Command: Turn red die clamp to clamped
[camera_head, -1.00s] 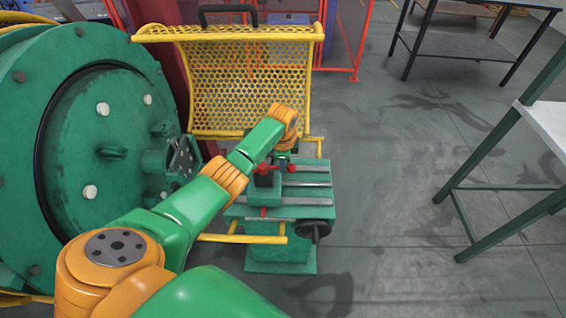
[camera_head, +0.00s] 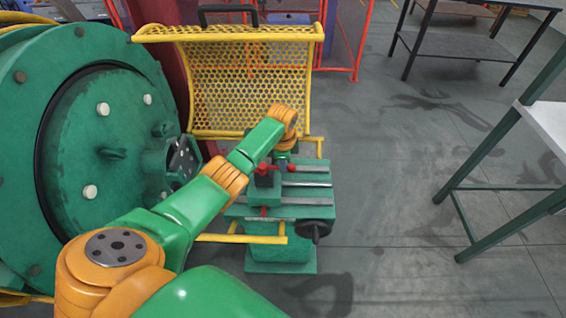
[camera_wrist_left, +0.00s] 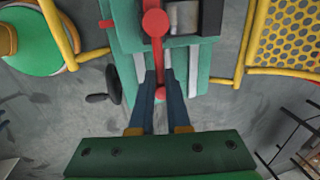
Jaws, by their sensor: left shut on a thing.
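The red die clamp (camera_wrist_left: 155,24) shows in the left wrist view as a round red hub with a straight lever running down the picture to a red knob (camera_wrist_left: 160,93). It sits on a green stand (camera_head: 309,205). My left gripper (camera_wrist_left: 160,82) has its two dark blue fingers on either side of the lever near the knob, shut on it. In the head view part of the red clamp (camera_head: 263,169) shows beside my left gripper (camera_head: 282,156), whose fingertips are mostly hidden by my arm. My right gripper is not in view.
A large green round machine face (camera_head: 100,150) stands at left. A yellow perforated guard (camera_head: 250,85) rises behind the stand. A black handwheel (camera_head: 314,231) sticks out at the stand's front right. Grey floor is open to the right, before a green-legged table (camera_head: 550,125).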

